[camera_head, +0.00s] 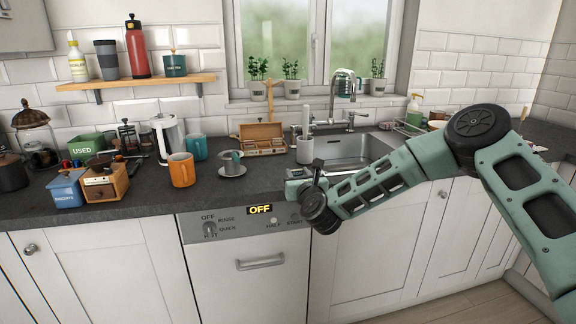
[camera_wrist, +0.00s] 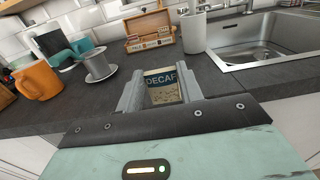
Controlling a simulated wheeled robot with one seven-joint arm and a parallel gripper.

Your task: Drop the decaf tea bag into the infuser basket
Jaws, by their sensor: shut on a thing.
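My gripper (camera_head: 299,174) is shut on the decaf tea bag (camera_wrist: 161,86), a tan packet with a dark band reading DECAF. In the wrist view the packet stands between the two grey fingers, over the front part of the worktop. In the head view I cannot make the packet out. A grey cup-like piece, which looks like the infuser basket (camera_head: 231,160), stands on a pale saucer (camera_head: 233,173), left of my gripper and apart from it. Both also show at upper left in the wrist view, basket (camera_wrist: 96,63) and saucer (camera_wrist: 101,77). The inside of the basket is hidden.
A wooden tea box (camera_head: 262,131) stands open behind. A white crock (camera_head: 305,151) and the sink (camera_head: 352,151) are to the right. An orange mug (camera_head: 182,170) and a teal mug (camera_head: 197,147) stand left of the saucer. The worktop between saucer and gripper is clear.

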